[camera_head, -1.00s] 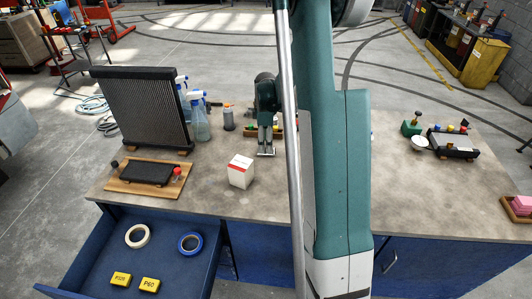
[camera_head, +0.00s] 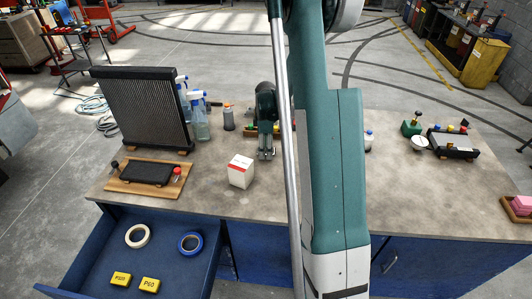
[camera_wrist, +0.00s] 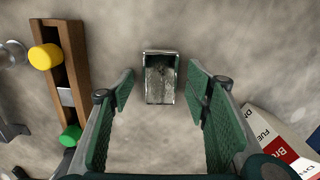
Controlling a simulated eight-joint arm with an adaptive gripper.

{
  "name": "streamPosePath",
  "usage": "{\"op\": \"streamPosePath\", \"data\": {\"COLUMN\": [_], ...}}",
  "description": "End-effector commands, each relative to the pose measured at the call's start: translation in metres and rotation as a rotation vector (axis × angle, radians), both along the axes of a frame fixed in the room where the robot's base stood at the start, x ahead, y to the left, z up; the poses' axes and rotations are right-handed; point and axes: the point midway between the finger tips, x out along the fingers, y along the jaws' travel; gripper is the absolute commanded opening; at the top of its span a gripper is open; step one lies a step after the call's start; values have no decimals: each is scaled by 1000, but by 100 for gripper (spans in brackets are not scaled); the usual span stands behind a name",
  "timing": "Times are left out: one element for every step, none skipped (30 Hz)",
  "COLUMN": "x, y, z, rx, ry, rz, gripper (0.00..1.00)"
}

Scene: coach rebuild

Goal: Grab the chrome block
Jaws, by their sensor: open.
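The chrome block (camera_wrist: 160,78) is a small, shiny rectangular piece on the stained worktop in the wrist view. It lies at the upper middle, just ahead of and between my spread fingers. My gripper (camera_wrist: 160,98) is open with nothing between its green pads, and a gap shows on both sides of the block. In the head view my gripper (camera_head: 267,154) points down over the worktop behind the white box. I cannot pick out the block clearly there.
A white and red box (camera_head: 241,171) stands close by, at lower right in the wrist view (camera_wrist: 285,135). A wooden rack (camera_wrist: 70,75) with yellow and green knobs is to the left there. Spray bottles (camera_head: 200,118) and a radiator (camera_head: 135,108) stand further left.

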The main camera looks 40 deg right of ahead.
Motion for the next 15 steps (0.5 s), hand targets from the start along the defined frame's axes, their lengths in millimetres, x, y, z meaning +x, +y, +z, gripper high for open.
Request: {"op": "streamPosePath", "data": {"x": [0,0,0,0,0,0,0,0,0,0,0,0,0,0,0], "y": [0,0,0,0,0,0,0,0,0,0,0,0,0,0,0], "z": [0,0,0,0,0,0,0,0,0,0,0,0,0,0,0], "rx": [0,0,0,0,0,0,0,0,0,0,0,0,0,0,0], "ry": [0,0,0,0,0,0,0,0,0,0,0,0,0,0,0], "rz": [0,0,0,0,0,0,0,0,0,0,0,0,0,0,0], "gripper": [46,42,37,33,29,24,20,16,15,15,15,15,15,15,15]}}
